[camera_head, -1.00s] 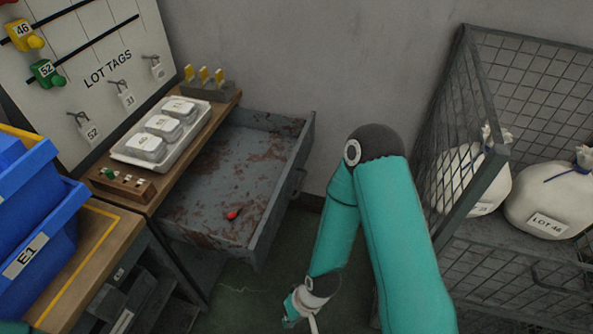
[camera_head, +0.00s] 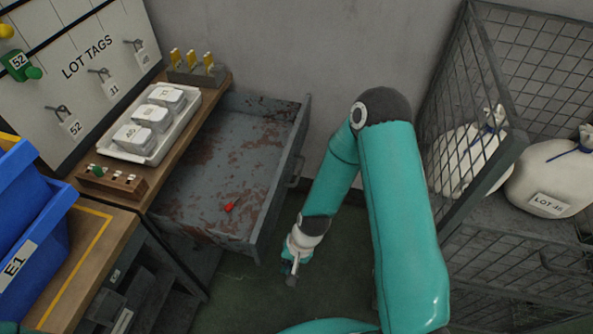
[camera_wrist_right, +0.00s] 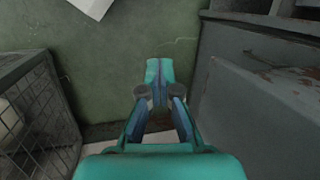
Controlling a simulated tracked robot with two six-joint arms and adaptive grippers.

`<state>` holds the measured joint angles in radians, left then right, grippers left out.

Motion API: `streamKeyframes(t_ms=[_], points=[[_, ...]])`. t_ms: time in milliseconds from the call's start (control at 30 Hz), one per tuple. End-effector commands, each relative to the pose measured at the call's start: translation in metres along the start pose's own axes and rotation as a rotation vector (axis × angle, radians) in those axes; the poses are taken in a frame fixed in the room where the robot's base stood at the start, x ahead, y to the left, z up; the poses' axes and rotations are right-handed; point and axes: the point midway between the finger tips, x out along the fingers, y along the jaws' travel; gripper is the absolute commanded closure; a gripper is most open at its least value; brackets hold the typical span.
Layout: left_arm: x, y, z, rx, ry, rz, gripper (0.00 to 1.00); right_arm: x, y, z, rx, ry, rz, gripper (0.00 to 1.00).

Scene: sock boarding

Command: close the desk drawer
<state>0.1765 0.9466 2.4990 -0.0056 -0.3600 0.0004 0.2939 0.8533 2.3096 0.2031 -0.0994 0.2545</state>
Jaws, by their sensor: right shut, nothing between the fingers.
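The desk drawer (camera_head: 262,205) is pulled open, a grey, rust-stained metal box sticking out from the desk (camera_head: 165,180). Its handle (camera_head: 297,170) is on the outer front face. A small red item (camera_head: 229,207) lies on the drawer floor. My right gripper (camera_head: 290,268) is shut and empty, low in front of the drawer's near front corner, apart from it. In the right wrist view, the shut fingers (camera_wrist_right: 159,74) are over the green floor, with the grey drawer (camera_wrist_right: 255,105) to their right. My left gripper is not in view.
A wire cage (camera_head: 480,110) with white sacks (camera_head: 545,175) stands at the right; its mesh also shows in the wrist view (camera_wrist_right: 35,115). A tray of white boxes (camera_head: 150,125) sits on the desk. Blue bins (camera_head: 30,220) stand at left. Green floor (camera_head: 255,300) is free before the drawer.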

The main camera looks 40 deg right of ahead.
Motion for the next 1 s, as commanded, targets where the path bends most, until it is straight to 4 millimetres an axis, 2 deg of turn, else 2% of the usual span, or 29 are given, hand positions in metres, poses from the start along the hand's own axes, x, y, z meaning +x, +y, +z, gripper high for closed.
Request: streamKeyframes(t_ms=[33, 100, 167, 200, 300, 400, 500, 567, 667, 1000], points=[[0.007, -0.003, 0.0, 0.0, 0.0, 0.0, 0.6, -0.009, 0.003, -0.039, 0.218, 0.02, -0.027, 1.0], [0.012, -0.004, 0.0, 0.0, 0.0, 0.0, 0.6, -0.029, 0.004, -0.083, 0.535, 0.011, -0.084, 1.0], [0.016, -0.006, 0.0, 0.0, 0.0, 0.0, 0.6, -0.054, 0.005, -0.119, 0.794, -0.012, -0.157, 1.0], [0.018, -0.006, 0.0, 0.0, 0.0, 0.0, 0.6, -0.072, 0.005, -0.142, 0.952, -0.034, -0.215, 1.0], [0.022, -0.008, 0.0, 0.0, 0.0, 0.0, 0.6, -0.123, 0.006, -0.19, 1.262, -0.108, -0.367, 1.0], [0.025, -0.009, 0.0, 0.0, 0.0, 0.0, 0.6, -0.166, 0.007, -0.22, 1.449, -0.183, -0.492, 1.0], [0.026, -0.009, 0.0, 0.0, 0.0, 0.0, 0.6, -0.189, 0.006, -0.233, 1.533, -0.234, -0.557, 1.0], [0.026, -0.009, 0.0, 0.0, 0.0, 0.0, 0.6, -0.192, 0.004, -0.237, 1.552, -0.249, -0.572, 1.0], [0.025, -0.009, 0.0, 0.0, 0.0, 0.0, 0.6, -0.184, -0.002, -0.238, 1.557, -0.255, -0.574, 1.0], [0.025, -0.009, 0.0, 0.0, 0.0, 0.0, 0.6, -0.135, -0.03, -0.249, 1.554, -0.252, -0.571, 1.0]])
